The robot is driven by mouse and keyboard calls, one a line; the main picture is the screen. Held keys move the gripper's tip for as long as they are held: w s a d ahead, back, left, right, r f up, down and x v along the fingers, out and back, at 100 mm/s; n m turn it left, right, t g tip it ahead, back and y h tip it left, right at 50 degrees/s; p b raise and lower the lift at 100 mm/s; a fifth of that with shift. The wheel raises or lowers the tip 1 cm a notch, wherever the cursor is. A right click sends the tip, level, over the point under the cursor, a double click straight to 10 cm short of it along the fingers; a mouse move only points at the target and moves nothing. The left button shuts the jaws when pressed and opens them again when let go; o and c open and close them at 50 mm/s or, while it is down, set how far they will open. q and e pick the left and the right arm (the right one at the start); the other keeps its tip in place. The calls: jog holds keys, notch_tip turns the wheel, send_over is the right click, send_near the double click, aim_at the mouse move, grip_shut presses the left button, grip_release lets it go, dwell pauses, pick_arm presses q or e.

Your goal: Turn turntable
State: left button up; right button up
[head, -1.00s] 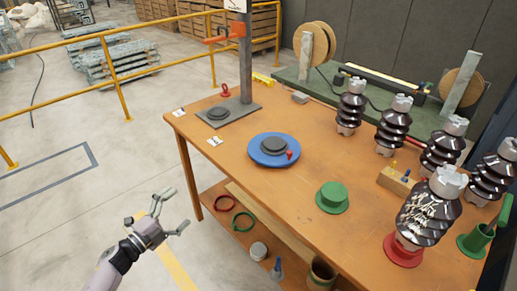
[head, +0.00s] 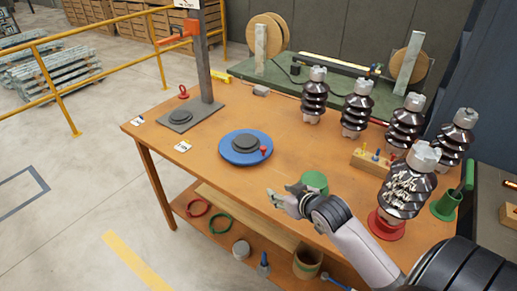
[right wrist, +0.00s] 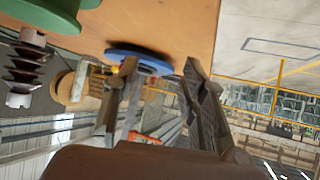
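The blue turntable (head: 233,155) sits on the orange workbench, with a dark round disc (head: 245,142) on its middle and a small red knob (head: 264,149) at its right front edge. The turntable's blue rim (right wrist: 140,52) shows beyond the fingertips. My left gripper is out of view.
A green round piece (head: 314,181) stands behind my right gripper. Several dark ribbed insulators (head: 357,108) stand at the right; one is on a red base (head: 386,226). A post on a grey plate (head: 190,116) stands left of the turntable.

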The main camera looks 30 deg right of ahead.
jog(key=w+d+r+m+t, duration=0.1)
jog(key=w+d+r+t, duration=0.1)
jog(key=w+d+r, duration=0.35)
jog(key=p, duration=0.1)
send_near(264, 148)
jog(key=shift+h, duration=0.3)
jog(key=x, duration=0.9)
jog(key=shift+a, duration=0.2)
grip_shut()
